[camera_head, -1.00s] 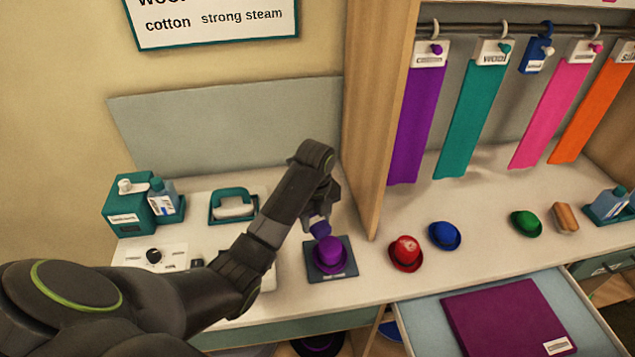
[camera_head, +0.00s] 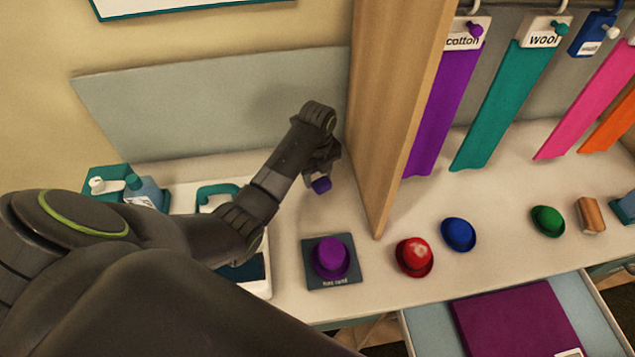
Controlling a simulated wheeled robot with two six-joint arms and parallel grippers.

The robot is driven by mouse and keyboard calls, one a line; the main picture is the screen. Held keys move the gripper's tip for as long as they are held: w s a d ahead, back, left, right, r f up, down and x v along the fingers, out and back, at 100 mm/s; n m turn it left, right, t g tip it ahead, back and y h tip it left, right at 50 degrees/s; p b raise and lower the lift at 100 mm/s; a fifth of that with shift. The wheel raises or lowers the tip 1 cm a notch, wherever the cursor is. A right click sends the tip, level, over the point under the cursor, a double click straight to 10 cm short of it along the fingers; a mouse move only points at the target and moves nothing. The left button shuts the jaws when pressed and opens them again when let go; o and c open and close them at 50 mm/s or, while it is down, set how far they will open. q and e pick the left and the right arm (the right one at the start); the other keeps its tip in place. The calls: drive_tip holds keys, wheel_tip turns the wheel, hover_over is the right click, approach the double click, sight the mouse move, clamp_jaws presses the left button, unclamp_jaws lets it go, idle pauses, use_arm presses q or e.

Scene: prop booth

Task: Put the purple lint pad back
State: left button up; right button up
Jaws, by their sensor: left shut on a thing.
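My left gripper (camera_head: 323,172) is shut on a small purple pad (camera_head: 321,185). It holds the pad in the air above the counter, behind a purple hat and left of the wooden divider. The purple hat (camera_head: 330,257) sits on a dark square mat (camera_head: 318,284) with a label on its front edge. The pad and the hat are apart. The fingertips are small in the view and partly hidden by the wrist. My right gripper is not in view.
A wooden divider (camera_head: 397,120) stands right of my left gripper. A red hat (camera_head: 414,257), blue hat (camera_head: 458,234) and green hat (camera_head: 547,221) stand on the counter beyond it. Cloth strips hang from a rail. An open drawer (camera_head: 420,328) holds a purple folded thing (camera_head: 515,325).

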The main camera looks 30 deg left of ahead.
sight(317, 185)
use_arm(q)
drive_tip(key=shift+w+f, duration=0.1)
drive_tip(key=shift+f, duration=2.25)
drive_tip(key=shift+f, duration=0.1)
drive_tip(key=o, duration=0.9)
wheel_tip(317, 185, up, 12)
drive_tip(key=shift+r, duration=0.15)
